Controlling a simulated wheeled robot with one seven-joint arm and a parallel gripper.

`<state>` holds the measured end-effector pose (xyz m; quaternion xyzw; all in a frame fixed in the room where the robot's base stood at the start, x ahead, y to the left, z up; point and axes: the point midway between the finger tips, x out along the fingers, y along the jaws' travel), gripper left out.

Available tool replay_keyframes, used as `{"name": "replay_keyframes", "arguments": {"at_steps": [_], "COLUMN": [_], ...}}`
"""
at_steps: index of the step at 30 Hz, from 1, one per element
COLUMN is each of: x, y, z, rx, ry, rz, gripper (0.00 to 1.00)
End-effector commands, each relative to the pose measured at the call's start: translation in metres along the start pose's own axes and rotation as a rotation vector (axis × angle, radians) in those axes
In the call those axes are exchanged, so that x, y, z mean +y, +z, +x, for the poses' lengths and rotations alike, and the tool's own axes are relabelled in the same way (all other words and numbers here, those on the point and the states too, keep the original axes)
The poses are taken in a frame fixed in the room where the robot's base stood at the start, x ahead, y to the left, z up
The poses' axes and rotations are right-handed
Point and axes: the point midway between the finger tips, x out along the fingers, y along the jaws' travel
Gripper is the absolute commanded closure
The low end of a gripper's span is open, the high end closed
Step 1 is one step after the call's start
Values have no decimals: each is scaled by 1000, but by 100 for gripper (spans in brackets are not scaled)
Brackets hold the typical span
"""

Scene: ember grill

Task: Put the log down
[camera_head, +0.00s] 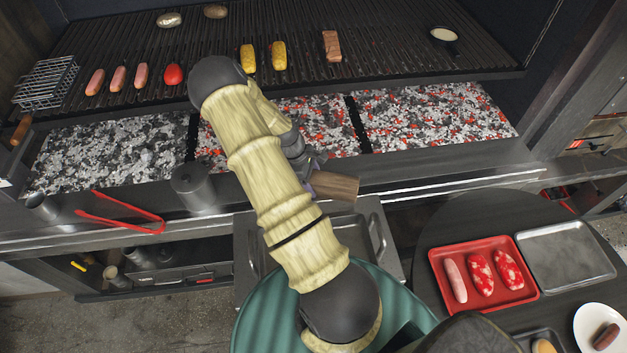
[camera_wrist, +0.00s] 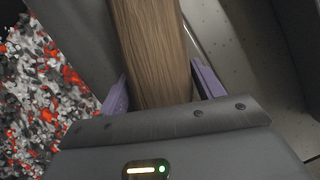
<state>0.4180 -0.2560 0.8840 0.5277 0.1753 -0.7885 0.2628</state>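The log (camera_head: 335,186) is a short brown wooden piece at the front edge of the grill, above a metal tray (camera_head: 384,250). In the wrist view the log (camera_wrist: 152,50) lies lengthwise between the purple fingers of my gripper (camera_wrist: 160,92). The fingers are against its two sides, so my gripper is shut on it. In the head view my gripper (camera_head: 312,180) is mostly hidden behind my arm. Whether the log touches the ledge below cannot be told.
Coal beds (camera_head: 430,115) glow red in the middle and right; the left bed (camera_head: 110,150) is mostly grey. Food lies on the grate (camera_head: 380,50) above. A round table (camera_head: 440,225) at right holds trays.

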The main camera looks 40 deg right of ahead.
Motion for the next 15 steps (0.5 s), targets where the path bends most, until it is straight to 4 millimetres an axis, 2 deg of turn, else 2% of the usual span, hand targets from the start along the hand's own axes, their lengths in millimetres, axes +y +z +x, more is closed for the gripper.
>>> {"name": "replay_keyframes", "arguments": {"at_steps": [1, 3, 4, 15], "x": [0, 0, 0, 0], "y": [0, 0, 0, 3], "z": [0, -1, -1, -7], "rx": [0, 0, 0, -1], "ry": [-1, 0, 0, 0], "rz": [0, 1, 1, 1], "gripper": [74, 88, 90, 91]}}
